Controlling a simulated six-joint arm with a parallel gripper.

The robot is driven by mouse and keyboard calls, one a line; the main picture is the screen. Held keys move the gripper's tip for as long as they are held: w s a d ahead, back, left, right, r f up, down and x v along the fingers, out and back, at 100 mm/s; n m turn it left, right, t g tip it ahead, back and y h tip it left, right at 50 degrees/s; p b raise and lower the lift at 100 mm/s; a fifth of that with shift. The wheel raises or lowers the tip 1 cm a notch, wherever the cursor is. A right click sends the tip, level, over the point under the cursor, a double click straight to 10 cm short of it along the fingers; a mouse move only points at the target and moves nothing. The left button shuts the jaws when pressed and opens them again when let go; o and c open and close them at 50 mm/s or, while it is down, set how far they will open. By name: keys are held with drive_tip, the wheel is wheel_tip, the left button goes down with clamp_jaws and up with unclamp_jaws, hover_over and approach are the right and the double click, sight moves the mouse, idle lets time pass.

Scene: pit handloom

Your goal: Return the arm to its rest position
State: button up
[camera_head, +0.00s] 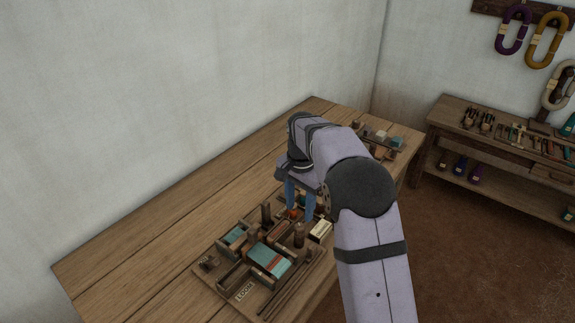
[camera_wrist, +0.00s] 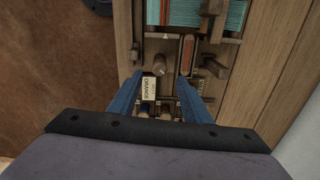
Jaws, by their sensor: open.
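My gripper (camera_head: 300,198) is over the wooden loom board (camera_head: 240,292) on the table, its blue fingers pointing down. In the wrist view the two fingers of my gripper (camera_wrist: 176,90) are spread apart, with an orange-topped slim piece (camera_wrist: 187,55) and wooden pegs (camera_wrist: 160,66) beyond and between them. I cannot tell whether the fingers touch anything. A teal woven piece (camera_head: 270,260) lies in the board, and a pale block labelled ORANGE (camera_wrist: 149,88) is beside the left finger in the wrist view. My arm hides part of the board's right side.
The wooden table (camera_head: 130,255) is bare to the left of the board. Small coloured blocks (camera_head: 382,136) stand at its far end. A side bench (camera_head: 470,150) holds tools at the right, and yarn loops (camera_head: 545,40) hang above it. The wall rises behind the table.

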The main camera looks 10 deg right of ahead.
drive_tip(key=s+d+f+n, duration=0.1)
drive_tip(key=s+n, duration=0.4)
drive_tip(key=s, duration=0.9)
drive_tip(key=s+d+f+n, duration=0.2)
drive_tip(key=s+n, duration=0.3)
drive_tip(key=s, duration=1)
drive_tip(key=shift+f, duration=0.1)
wheel_tip(320, 180, up, 3)
drive_tip(key=n, duration=0.5)
hover_over(300, 227)
drive_tip(key=shift+f+p, duration=1.3)
drive_tip(key=shift+f, duration=2.25)
